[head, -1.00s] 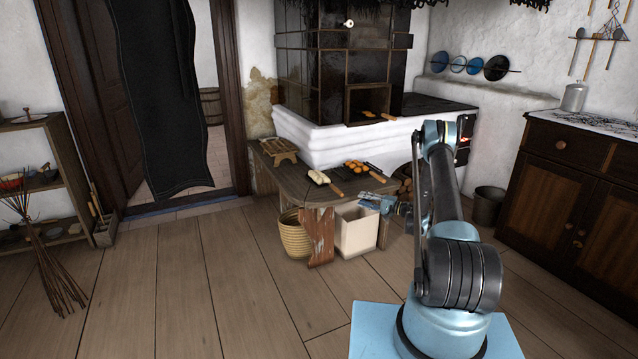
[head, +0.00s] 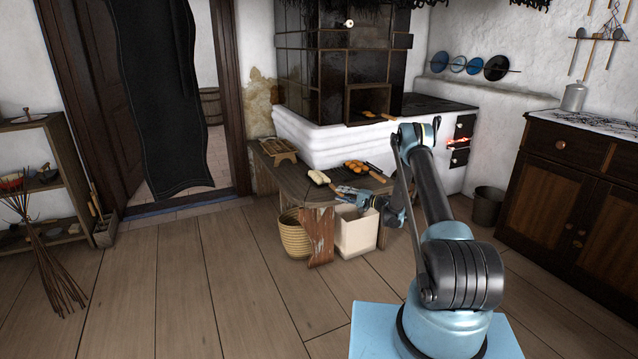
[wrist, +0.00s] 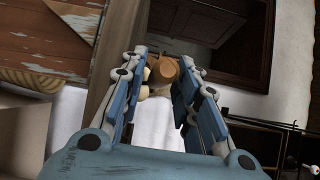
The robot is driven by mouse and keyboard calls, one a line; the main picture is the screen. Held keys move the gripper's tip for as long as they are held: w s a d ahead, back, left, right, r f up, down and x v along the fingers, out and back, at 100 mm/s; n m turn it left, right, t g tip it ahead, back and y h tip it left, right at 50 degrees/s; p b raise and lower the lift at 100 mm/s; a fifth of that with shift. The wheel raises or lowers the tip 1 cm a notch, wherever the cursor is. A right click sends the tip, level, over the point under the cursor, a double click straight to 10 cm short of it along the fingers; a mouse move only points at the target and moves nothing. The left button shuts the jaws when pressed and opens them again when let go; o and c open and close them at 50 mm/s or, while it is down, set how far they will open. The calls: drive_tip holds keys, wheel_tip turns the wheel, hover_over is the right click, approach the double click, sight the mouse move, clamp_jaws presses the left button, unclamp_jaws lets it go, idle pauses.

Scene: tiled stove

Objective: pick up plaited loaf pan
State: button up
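A pale plaited loaf (head: 318,177) lies on the front part of the dark bench; its pan is hard to make out at this size. My gripper (head: 341,190) is at the bench's front edge, just right of and below the loaf, and covers where a wooden handle ran. In the wrist view my gripper (wrist: 163,92) is open, its blue fingers apart. A brown, round-ended handle (wrist: 166,70) shows between the fingertips, with pale dough (wrist: 151,76) beside it. Whether a finger touches the handle I cannot tell.
Round brown buns (head: 356,166) with another handle lie on the bench (head: 290,180), right of the loaf. A wooden stand (head: 280,151) is at its back left. A wicker basket (head: 295,235) and cream bin (head: 357,232) stand below.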

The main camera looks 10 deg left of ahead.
drive_tip(key=shift+x, duration=1)
clamp_jaws()
drive_tip(key=shift+r, duration=0.15)
